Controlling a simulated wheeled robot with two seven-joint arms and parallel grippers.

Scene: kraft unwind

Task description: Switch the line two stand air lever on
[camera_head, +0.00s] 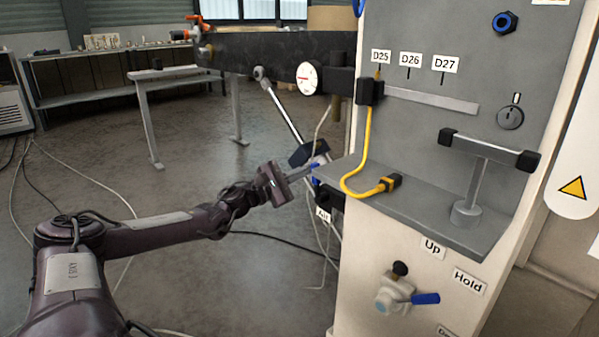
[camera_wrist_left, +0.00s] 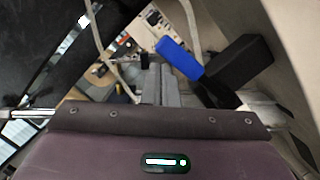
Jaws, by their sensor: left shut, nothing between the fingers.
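The air lever has a blue handle (camera_head: 315,166) on the side of the grey stand, above a small "Air" label (camera_head: 323,215). In the left wrist view the blue handle (camera_wrist_left: 180,58) lies tilted, just above and to the right of my fingertips, with a black block (camera_wrist_left: 240,64) beside it. My left gripper (camera_head: 308,172) is shut and empty, its tips close to the handle. In the left wrist view its grey fingers (camera_wrist_left: 159,84) are together. I cannot tell whether they touch the handle. The valve body is largely hidden. My right gripper is not in view.
A second blue-handled valve (camera_head: 425,298) sits lower on the stand by the "Up" and "Hold" labels. A yellow cable (camera_head: 366,150) loops over the grey shelf (camera_head: 430,205). A pressure gauge (camera_head: 308,78) and dark beam are above my gripper. Loose hoses hang nearby; floor left is open.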

